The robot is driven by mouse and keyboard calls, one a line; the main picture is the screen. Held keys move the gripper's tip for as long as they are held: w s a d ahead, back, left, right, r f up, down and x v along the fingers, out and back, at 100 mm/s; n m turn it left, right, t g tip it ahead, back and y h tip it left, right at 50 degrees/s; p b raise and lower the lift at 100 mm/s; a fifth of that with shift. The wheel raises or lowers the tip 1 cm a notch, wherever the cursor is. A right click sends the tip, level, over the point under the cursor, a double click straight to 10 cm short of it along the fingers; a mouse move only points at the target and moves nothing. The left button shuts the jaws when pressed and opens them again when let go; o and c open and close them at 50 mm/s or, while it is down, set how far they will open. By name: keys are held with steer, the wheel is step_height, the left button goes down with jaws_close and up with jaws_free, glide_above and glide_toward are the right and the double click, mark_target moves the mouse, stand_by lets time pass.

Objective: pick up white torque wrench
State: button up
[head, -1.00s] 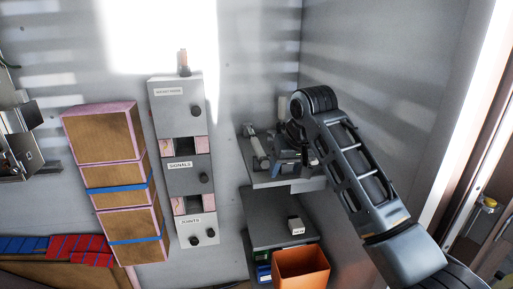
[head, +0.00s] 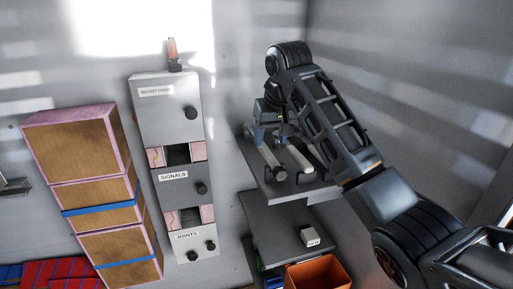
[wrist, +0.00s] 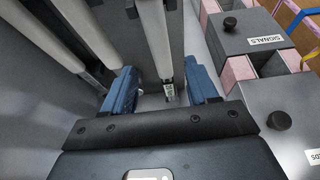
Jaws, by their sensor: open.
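A pale, whitish torque wrench (head: 271,160) lies on the upper grey shelf (head: 310,190), the left one of two pale tools in the head view. In the wrist view a pale bar (wrist: 155,38), seemingly the same wrench, runs down to between the two blue fingertips. My gripper (wrist: 163,90) is open, with a blue finger on either side of the bar's lower end and gaps between. In the head view my gripper (head: 270,133) is at the wrench's far end, partly hidden by my arm. I cannot tell its exact height over the shelf.
A second pale tool (head: 297,156) lies close to the right; more bars (wrist: 88,28) show left of the wrench in the wrist view. A drawer cabinet (head: 175,180) stands left of the shelf. Below are a lower shelf (head: 275,228) and an orange bin (head: 318,274).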

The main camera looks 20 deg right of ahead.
mark_target(265, 149)
steer(key=x, duration=0.2)
steer(key=shift+w+f, duration=0.2)
steer(key=x, duration=0.2)
steer(key=w+p+x, duration=0.1)
steer(key=x, duration=0.1)
steer(key=shift+a+r, duration=0.1)
steer(key=shift+r, duration=0.1)
steer(key=shift+w+f+p, duration=0.15)
steer(key=shift+f+p, duration=0.15)
steer(key=shift+f, duration=0.25)
steer(key=shift+c, duration=0.3)
jaws_close()
